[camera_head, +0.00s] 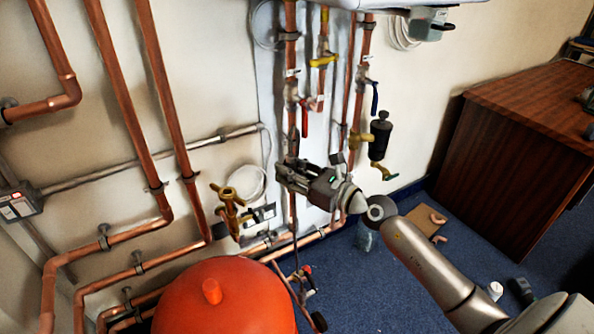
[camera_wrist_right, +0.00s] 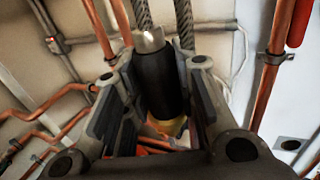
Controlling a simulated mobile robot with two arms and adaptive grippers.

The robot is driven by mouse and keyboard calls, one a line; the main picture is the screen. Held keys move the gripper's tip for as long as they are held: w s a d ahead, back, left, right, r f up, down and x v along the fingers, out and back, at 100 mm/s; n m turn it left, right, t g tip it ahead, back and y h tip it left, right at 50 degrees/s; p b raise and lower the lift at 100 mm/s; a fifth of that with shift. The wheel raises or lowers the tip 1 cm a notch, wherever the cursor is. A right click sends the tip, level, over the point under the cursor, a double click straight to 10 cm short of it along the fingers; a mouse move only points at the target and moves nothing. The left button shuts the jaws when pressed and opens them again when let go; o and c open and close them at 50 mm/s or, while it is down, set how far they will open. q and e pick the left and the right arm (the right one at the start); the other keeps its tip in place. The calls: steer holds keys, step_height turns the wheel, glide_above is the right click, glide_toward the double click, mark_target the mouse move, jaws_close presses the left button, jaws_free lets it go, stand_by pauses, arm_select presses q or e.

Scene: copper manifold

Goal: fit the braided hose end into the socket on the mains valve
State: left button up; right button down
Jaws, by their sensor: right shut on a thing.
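My right gripper (camera_head: 288,172) is in front of the pipes in the head view, its arm coming in from the right. In the right wrist view, a black sleeve with a silver tip (camera_wrist_right: 153,80) stands between the finger pads, and the gripper is shut on it. I take it to be the braided hose end. Braided hose (camera_wrist_right: 185,22) shows beside it at the top. Brass (camera_wrist_right: 172,127) shows below the sleeve. A brass valve (camera_head: 230,207), perhaps the mains valve, is left of the gripper in the head view. I cannot make out its socket. My left gripper is out of view.
A red-orange tank (camera_head: 225,300) stands below the valve. Copper pipes (camera_head: 120,90) line the wall. A black filter (camera_head: 380,138) and valves with coloured handles are beyond the gripper. A wooden desk (camera_head: 520,150) stands at the right. Blue floor (camera_head: 365,295) is open in front.

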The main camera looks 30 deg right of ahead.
steer(key=shift+w+a+r, duration=0.15)
steer(key=shift+w+a, duration=0.35)
steer(key=shift+w, duration=0.05)
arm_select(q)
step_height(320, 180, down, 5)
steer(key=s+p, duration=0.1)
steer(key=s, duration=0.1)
arm_select(e)
steer(key=w+a, duration=1.2)
steer(key=w, duration=0.1)
arm_select(q)
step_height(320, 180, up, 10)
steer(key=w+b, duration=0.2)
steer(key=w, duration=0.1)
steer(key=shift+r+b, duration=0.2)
steer(key=shift+b, duration=0.15)
arm_select(e)
steer(key=shift+d+f, duration=0.15)
steer(key=shift+f, duration=1.95)
